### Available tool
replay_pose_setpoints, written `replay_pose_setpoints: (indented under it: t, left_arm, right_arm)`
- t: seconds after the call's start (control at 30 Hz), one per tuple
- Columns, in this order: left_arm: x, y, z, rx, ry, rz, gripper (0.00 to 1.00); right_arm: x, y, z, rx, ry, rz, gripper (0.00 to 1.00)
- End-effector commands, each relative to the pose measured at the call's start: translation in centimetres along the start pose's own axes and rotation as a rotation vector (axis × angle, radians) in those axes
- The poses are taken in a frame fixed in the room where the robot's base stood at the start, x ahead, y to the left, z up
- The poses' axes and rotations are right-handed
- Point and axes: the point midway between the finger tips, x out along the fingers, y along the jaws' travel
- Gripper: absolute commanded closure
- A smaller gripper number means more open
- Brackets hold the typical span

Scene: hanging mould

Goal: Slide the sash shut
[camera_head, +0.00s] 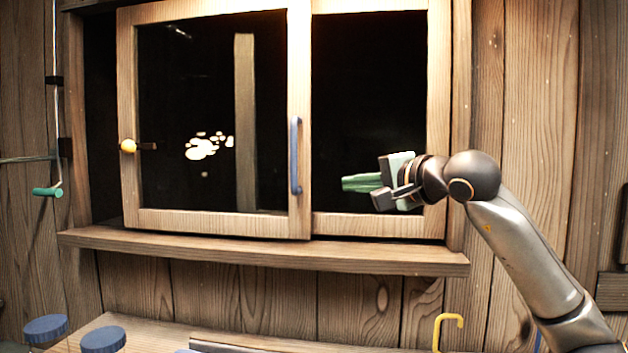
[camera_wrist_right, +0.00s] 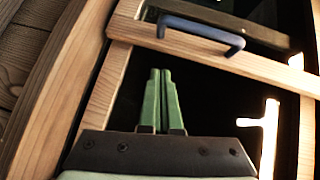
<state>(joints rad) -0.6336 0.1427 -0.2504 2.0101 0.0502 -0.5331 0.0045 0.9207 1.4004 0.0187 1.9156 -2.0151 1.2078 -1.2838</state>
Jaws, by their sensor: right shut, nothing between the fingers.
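The wooden-framed sash (camera_head: 212,220) with a dark pane stands at the left of the window, with a dark gap between its left edge and the window frame. A blue bar handle (camera_head: 296,156) is upright on its right stile; it also shows in the right wrist view (camera_wrist_right: 200,30). A yellow knob (camera_head: 128,146) sits on its left stile. My right gripper (camera_head: 345,183) is shut and empty, in front of the right pane (camera_head: 368,70), to the right of the handle and apart from it. Its green fingers (camera_wrist_right: 158,100) are together in the wrist view. My left gripper is not in view.
A wooden sill (camera_head: 270,252) juts out below the window. A green pull (camera_head: 47,191) hangs on a cord at the left. Blue round objects (camera_head: 46,327) stand at the lower left, and a yellow hook (camera_head: 449,319) rises at the bottom.

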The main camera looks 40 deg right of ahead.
Motion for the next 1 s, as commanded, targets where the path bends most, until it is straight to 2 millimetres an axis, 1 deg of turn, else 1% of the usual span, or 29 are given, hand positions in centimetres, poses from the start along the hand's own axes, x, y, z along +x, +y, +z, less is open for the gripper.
replay_pose_setpoints:
  t: [0.03,0.13,0.2,0.27,0.4,0.6,1.0]
  left_arm:
    - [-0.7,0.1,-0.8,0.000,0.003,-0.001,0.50]
    - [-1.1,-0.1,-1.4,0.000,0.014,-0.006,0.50]
    - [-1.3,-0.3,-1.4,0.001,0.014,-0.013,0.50]
    - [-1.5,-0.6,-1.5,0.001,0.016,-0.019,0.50]
    - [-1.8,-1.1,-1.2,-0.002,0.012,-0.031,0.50]
    - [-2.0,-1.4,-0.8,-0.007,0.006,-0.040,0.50]
    - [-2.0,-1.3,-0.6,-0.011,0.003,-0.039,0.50]
  right_arm:
    - [1.2,-0.5,0.1,0.003,-0.006,0.002,1.00]
    - [3.3,-0.5,0.1,0.004,-0.006,0.001,1.00]
    - [4.8,-0.4,0.1,0.005,-0.005,-0.001,1.00]
    - [6.0,-0.4,0.1,0.004,-0.005,0.000,1.00]
    - [7.4,-0.3,1.7,0.000,-0.006,-0.002,1.00]
    - [8.5,-0.1,2.8,-0.001,-0.003,0.000,1.00]
    - [8.7,0.0,2.9,-0.001,-0.001,0.000,1.00]
